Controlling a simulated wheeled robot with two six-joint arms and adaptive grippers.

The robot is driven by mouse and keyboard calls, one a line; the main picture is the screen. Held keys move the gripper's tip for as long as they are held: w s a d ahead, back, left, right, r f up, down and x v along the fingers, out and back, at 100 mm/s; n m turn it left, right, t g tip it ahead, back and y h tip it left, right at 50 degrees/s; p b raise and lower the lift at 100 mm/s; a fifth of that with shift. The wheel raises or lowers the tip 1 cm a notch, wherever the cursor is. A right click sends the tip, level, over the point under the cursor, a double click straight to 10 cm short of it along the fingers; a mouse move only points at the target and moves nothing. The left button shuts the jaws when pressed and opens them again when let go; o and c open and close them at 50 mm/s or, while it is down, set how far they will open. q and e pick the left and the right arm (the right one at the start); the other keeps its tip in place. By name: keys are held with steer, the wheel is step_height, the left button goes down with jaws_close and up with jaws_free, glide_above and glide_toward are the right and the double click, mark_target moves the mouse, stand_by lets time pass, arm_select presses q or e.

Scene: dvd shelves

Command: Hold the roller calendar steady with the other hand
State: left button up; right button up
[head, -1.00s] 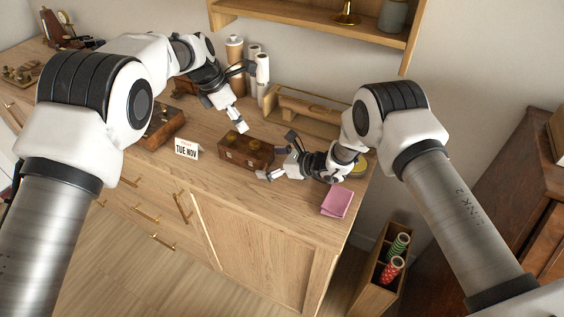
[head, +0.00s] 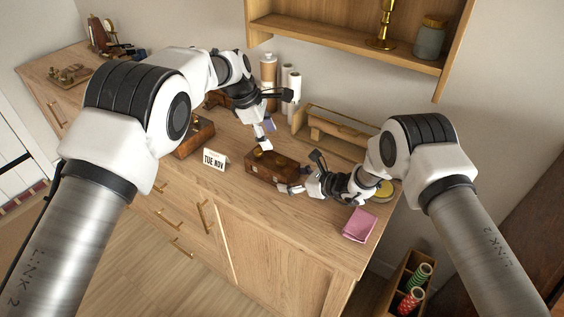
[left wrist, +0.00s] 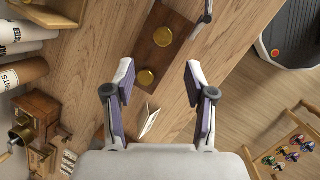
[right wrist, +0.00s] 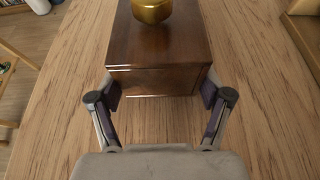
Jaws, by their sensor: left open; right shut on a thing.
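The roller calendar (head: 284,169) is a dark brown wooden box with brass knobs on top, lying on the wooden cabinet top. My right gripper (head: 290,188) is at its right end. In the right wrist view my right gripper (right wrist: 161,88) has one finger on each side of the box end (right wrist: 155,80), shut on it. My left gripper (head: 266,137) is open, above the left part of the box, fingers pointing down. In the left wrist view my left gripper (left wrist: 158,100) is empty and apart from the box (left wrist: 164,35), with two brass knobs visible.
A white folded card reading TUE NOV (head: 215,160) stands left of the box. A brown wooden box (head: 195,138) is further left. White rolls (head: 294,84) and a wooden rack (head: 345,130) stand behind. A pink pad (head: 360,225) lies front right.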

mark_target(280, 160)
arm_select(q)
steer(key=d+f+m, duration=0.1)
steer(key=f+m, duration=0.2)
steer(key=m, duration=0.5)
steer(key=d+f+m+t, duration=0.1)
steer(key=f+m, duration=0.2)
steer(key=m, duration=0.6)
steer(key=d+f+m, duration=0.1)
steer(key=f+m, duration=0.1)
steer(key=m, duration=0.7)
steer(key=shift+w+f, duration=0.15)
steer(key=shift+f, duration=0.25)
jaws_close()
